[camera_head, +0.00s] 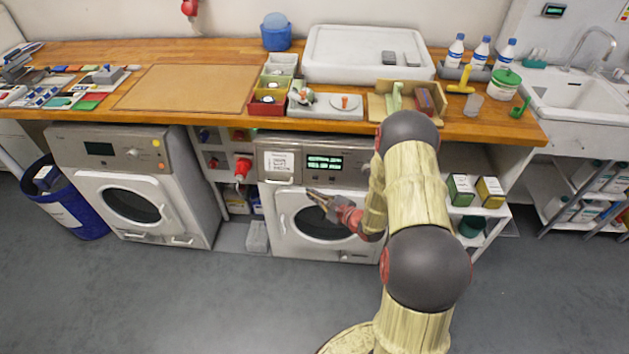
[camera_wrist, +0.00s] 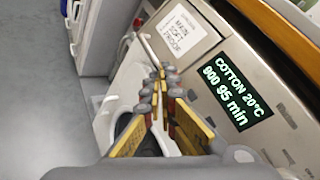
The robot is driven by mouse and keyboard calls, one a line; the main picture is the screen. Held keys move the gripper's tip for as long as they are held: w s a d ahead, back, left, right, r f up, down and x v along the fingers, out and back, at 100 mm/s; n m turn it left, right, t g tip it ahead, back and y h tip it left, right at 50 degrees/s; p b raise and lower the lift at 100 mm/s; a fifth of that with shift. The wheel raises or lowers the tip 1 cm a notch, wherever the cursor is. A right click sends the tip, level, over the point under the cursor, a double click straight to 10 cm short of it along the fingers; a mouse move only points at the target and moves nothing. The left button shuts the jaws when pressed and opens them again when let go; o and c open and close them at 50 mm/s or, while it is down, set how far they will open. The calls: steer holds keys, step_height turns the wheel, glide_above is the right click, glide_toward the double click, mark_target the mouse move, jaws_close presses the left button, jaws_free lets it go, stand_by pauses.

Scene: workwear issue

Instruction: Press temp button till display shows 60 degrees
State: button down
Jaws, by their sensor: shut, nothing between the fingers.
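The right-hand washing machine (camera_head: 283,222) stands under the counter with its lit display (camera_head: 324,163). In the wrist view the display (camera_wrist: 236,92) reads COTTON 20°C, 900, 95 min. Small marks or buttons show on the panel beside the display, but I cannot tell which is the temp button. My gripper (camera_head: 318,196) is in front of this machine, below the display and near the door's upper part. In the wrist view my gripper (camera_wrist: 161,78) has its fingertips together and holds nothing. It appears apart from the panel. My arm hides the panel's right end in the head view.
A label reading MAIN SOFT PROOF (camera_wrist: 187,27) is on the detergent drawer front, above a protruding handle (camera_wrist: 150,50). Another washing machine (camera_head: 131,205) stands at left with a dark display. The wooden counter (camera_head: 350,124) overhangs both machines. The floor in front is clear.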

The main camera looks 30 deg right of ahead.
mark_target(315, 178)
stand_by(0.3)
steer(key=shift+w+d+f+b, duration=0.5)
steer(key=shift+w+d, duration=0.25)
steer(key=shift+w, duration=0.4)
steer(key=shift+w+d+f+b, duration=0.4)
steer(key=shift+w+d+b, duration=0.35)
steer(key=shift+w, duration=0.45)
steer(key=shift+w+d+f+b, duration=0.45)
steer(key=shift+w+d, duration=0.35)
steer(key=shift+w, duration=0.35)
steer(key=shift+w+d+f+b, duration=0.1)
steer(key=shift+w+d+b, duration=0.1)
steer(key=shift+w+b, duration=0.15)
steer(key=shift+w+d+f+b, duration=0.1)
steer(key=shift+w+d+b, duration=0.1)
steer(key=shift+w+b, duration=0.1)
steer(key=shift+s+a, duration=0.1)
steer(key=shift+s, duration=0.1)
steer(key=shift+s+a+r, duration=0.25)
steer(key=shift+s+a, duration=0.05)
steer(key=shift+s, duration=0.2)
steer(key=shift+s+a, duration=0.1)
